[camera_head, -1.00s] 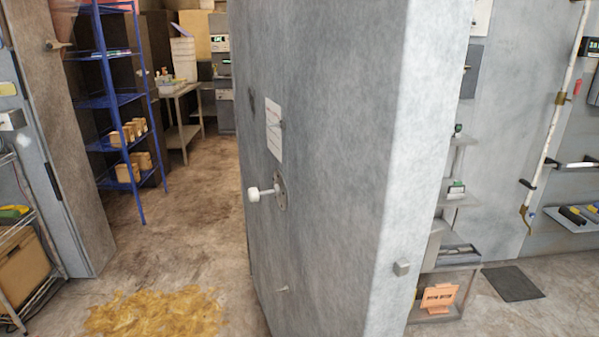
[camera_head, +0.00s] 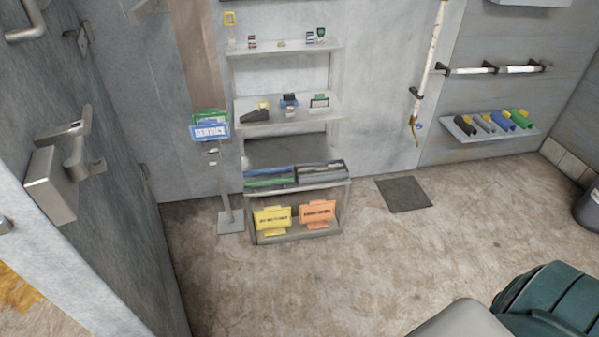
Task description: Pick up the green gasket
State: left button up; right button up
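No thing can be told for certain as the green gasket. Long green and blue strips (camera_head: 269,178) lie in the left part of a low tray on the grey shelf unit (camera_head: 290,187), and one green strip is at the front. Dark grey strips (camera_head: 320,171) lie in the tray's right part. A green handled item (camera_head: 521,118) sits at the right end of a small wall shelf (camera_head: 490,133). Neither of my grippers is in view.
A grey door with a metal latch (camera_head: 65,170) fills the left. A blue sign on a stand (camera_head: 210,132) is beside the shelf unit. Yellow (camera_head: 272,218) and orange (camera_head: 318,212) signs are on its bottom shelf. A dark green ribbed object (camera_head: 555,300) is at lower right. The middle floor is clear.

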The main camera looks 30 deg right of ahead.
aim_at(283, 180)
jog(key=i+l, duration=0.25)
jog(key=l, duration=0.2)
jog(key=i+l, duration=0.2)
jog(key=l, duration=0.2)
jog(key=i+l, duration=0.25)
jog(key=l, duration=0.2)
jog(key=i+l+z, duration=0.1)
jog(key=l, duration=0.3)
jog(key=i, duration=0.1)
